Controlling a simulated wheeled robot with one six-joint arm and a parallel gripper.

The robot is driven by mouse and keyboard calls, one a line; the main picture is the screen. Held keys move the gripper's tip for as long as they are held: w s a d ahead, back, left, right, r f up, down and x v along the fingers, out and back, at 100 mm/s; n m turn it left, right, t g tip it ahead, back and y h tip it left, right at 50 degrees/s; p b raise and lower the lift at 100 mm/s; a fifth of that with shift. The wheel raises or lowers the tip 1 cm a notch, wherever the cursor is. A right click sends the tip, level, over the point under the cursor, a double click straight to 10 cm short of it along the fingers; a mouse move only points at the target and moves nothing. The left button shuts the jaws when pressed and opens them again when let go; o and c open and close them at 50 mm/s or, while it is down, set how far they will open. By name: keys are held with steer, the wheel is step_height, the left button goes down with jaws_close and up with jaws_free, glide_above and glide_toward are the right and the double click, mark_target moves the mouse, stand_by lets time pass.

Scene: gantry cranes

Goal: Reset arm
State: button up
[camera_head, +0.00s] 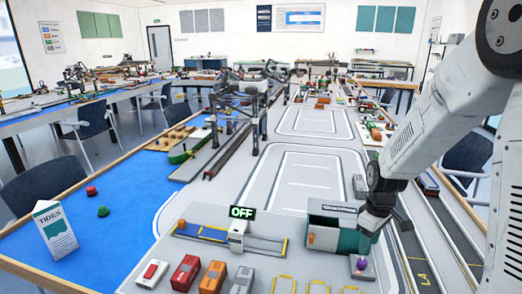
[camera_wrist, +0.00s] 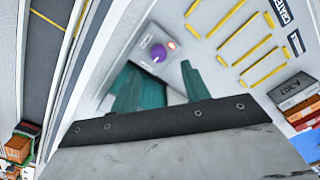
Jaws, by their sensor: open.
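My arm reaches in from the right in the head view. My gripper (camera_head: 367,238) points down at the right end of a teal and grey open-fronted box (camera_head: 330,225). In the wrist view my gripper (camera_wrist: 163,78) shows two teal fingers spread apart, with nothing between them. Just beyond the fingertips is a purple knob (camera_head: 361,264) on a small grey block; it also shows in the wrist view (camera_wrist: 158,52). From these views I cannot tell whether the fingers touch the knob or the block.
A sign reading OFF (camera_head: 242,212) stands over a small blue and yellow rail model. Yellow-marked bays (camera_head: 318,287) lie front centre. A TIDES card (camera_head: 55,228) stands on blue at left. Dark road lanes (camera_head: 420,245) run at right.

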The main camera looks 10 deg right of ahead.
steer(key=s+a+r+m, duration=0.3)
steer(key=s+a+r, duration=0.2)
steer(key=s+r, duration=0.5)
steer(key=s+a+r+m+t, duration=0.1)
steer(key=s+a+r+m, duration=0.2)
steer(key=s+r, duration=0.7)
steer(key=shift+s+a+r, duration=0.3)
steer(key=shift+s+a, duration=0.6)
steer(key=shift+s, duration=1.45)
